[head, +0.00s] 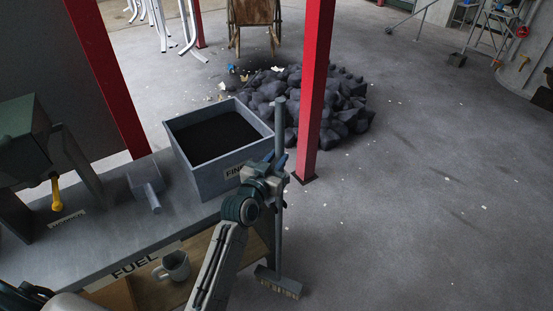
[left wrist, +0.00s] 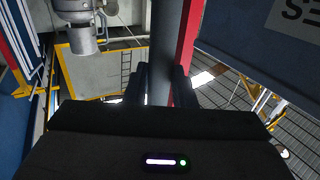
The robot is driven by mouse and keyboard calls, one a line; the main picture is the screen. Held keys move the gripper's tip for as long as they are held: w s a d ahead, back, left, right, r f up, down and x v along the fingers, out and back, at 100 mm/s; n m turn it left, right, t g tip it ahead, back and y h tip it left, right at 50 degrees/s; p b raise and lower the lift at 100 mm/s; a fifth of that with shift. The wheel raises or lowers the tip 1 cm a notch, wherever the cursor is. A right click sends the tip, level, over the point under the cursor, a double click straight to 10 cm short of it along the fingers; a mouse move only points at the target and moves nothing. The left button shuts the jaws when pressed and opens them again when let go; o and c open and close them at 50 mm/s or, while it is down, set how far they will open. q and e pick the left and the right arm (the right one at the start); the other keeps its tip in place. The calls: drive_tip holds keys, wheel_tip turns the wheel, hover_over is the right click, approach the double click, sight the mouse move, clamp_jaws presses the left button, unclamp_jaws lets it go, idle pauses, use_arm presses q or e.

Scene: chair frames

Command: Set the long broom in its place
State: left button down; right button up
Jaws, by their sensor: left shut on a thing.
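The long broom (head: 279,225) has a grey handle and stands nearly upright at the front right of the bench. Its broad brush head (head: 278,282) is at the bottom, low over the floor; I cannot tell if it touches. My left gripper (head: 277,165) is shut on the upper part of the handle, with the handle's top rising above it. In the left wrist view the handle (left wrist: 165,50) runs up between the two dark fingertips (left wrist: 161,85). The broom's place is not clear to me in these views. My right gripper is not in view.
A bench (head: 105,250) marked FUEL carries a grey bin (head: 225,182) of dark material close beside the gripper. A mug (head: 174,265) sits on a wooden shelf. A red post (head: 314,90) and a heap of dark lumps (head: 345,110) stand behind. The floor at right is mostly clear.

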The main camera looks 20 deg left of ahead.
use_arm(q)
drive_tip(key=shift+f, duration=0.25)
drive_tip(key=shift+f+b, duration=0.35)
drive_tip(key=shift+b, duration=0.1)
drive_tip(key=c, duration=1.1)
unclamp_jaws()
drive_tip(key=shift+c, duration=0.2)
drive_tip(key=shift+f, duration=0.1)
